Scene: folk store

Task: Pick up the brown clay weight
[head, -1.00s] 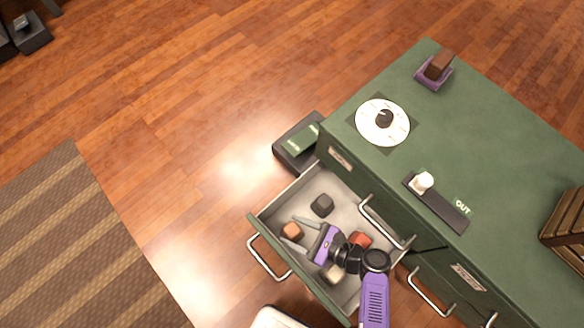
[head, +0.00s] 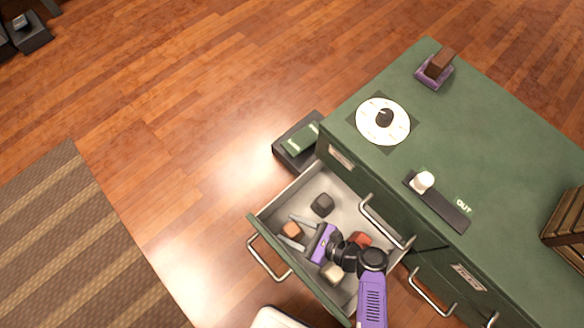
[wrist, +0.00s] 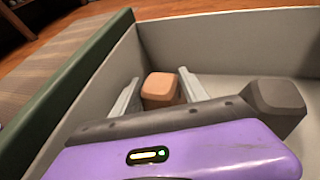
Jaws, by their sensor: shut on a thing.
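The brown clay weight (head: 291,229) is a small orange-brown block with rounded edges, low in the open drawer (head: 310,187) near its front left corner. In the wrist view the weight (wrist: 159,90) sits between the two grey fingers. My gripper (head: 296,232) has a purple body and is shut on the weight, one finger at each side. The weight's underside is hidden in the wrist view, so I cannot tell whether it touches the drawer floor.
A dark grey block (head: 322,204), a red block (head: 361,239) and a beige block (head: 332,273) lie in the drawer. The drawer walls stand close around my gripper. The green counter (head: 480,135) holds a dial (head: 383,121) and a brown block (head: 439,64) in a purple tray.

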